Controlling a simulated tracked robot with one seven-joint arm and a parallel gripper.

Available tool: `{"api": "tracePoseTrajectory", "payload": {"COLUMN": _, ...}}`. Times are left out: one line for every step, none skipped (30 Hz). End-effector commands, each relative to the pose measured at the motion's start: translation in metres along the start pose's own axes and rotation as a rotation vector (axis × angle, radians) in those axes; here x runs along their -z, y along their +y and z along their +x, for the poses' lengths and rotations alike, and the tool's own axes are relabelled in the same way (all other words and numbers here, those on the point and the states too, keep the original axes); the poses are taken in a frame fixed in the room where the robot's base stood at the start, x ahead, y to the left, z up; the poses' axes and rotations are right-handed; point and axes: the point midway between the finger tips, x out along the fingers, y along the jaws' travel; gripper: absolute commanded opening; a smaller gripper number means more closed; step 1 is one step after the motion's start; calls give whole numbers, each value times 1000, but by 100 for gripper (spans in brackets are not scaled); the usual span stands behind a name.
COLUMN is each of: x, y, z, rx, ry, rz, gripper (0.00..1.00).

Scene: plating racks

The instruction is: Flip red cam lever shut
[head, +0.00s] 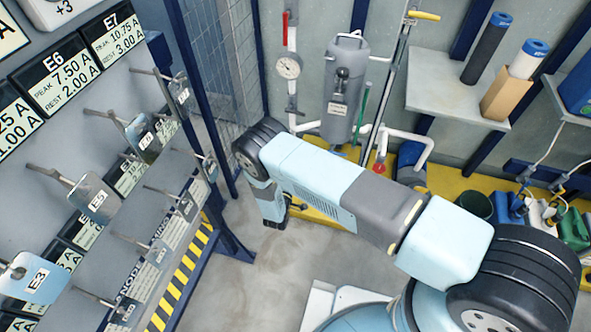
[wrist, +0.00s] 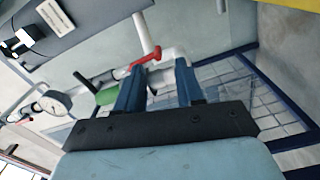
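In the head view a red handle (head: 285,28) sits on the upright pipe above a round gauge (head: 289,67). Another small red part (head: 378,168) is low on the pipework; I cannot tell for sure which is the wrist view's lever. My gripper (wrist: 160,78) is open, its two blue fingers apart and nothing seen between them. In the head view my gripper (head: 276,221) hangs low, away from the upright pipe, its fingers hard to make out.
A grey tank (head: 346,90) and a pole with a yellow handle (head: 424,15) stand beside the pipe. A rack with hanging tags (head: 95,197) is at the left, a mesh panel (head: 212,70) behind it. A shelf (head: 455,95) is at the right.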

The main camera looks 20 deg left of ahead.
Motion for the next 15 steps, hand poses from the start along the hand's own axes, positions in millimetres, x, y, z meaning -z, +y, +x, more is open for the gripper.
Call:
{"api": "tracePoseTrajectory", "payload": {"x": 1, "y": 0, "z": -12, "rx": 1, "ry": 2, "rz": -1, "gripper": 37}}
{"api": "tracePoseTrajectory", "payload": {"x": 1, "y": 0, "z": -18, "rx": 1, "ry": 2, "rz": -1, "gripper": 37}}
{"api": "tracePoseTrajectory", "payload": {"x": 1, "y": -1, "z": -26, "rx": 2, "ry": 2, "rz": -1, "gripper": 37}}
{"api": "tracePoseTrajectory", "payload": {"x": 1, "y": -1, "z": -32, "rx": 2, "ry": 2, "rz": 0, "gripper": 37}}
{"api": "tracePoseTrajectory", "payload": {"x": 1, "y": -1, "z": -38, "rx": 2, "ry": 2, "rz": 0, "gripper": 37}}
{"api": "tracePoseTrajectory", "payload": {"x": 0, "y": -1, "z": -46, "rx": 2, "ry": 2, "rz": -1, "gripper": 37}}
{"api": "tracePoseTrajectory", "payload": {"x": 0, "y": -1, "z": -51, "rx": 2, "ry": 2, "rz": -2, "gripper": 37}}
{"api": "tracePoseTrajectory", "payload": {"x": 0, "y": -1, "z": -57, "rx": 2, "ry": 2, "rz": -2, "gripper": 37}}
{"api": "tracePoseTrajectory", "payload": {"x": 0, "y": -1, "z": -64, "rx": 2, "ry": 1, "rz": -1, "gripper": 37}}
{"api": "tracePoseTrajectory", "payload": {"x": 0, "y": -1, "z": -69, "rx": 3, "ry": 1, "rz": -1, "gripper": 37}}
{"api": "tracePoseTrajectory", "payload": {"x": 0, "y": -1, "z": -74, "rx": 3, "ry": 1, "rz": -1, "gripper": 37}}
{"api": "tracePoseTrajectory", "payload": {"x": 0, "y": -1, "z": -79, "rx": 3, "ry": 1, "rz": -1, "gripper": 37}}
{"api": "tracePoseTrajectory", "payload": {"x": 0, "y": -1, "z": -83, "rx": 3, "ry": 1, "rz": -1, "gripper": 37}}
{"api": "tracePoseTrajectory", "payload": {"x": 0, "y": -1, "z": -87, "rx": 2, "ry": 0, "rz": -1, "gripper": 37}}
{"api": "tracePoseTrajectory", "payload": {"x": 0, "y": -1, "z": -90, "rx": 2, "ry": 0, "rz": -1, "gripper": 37}}
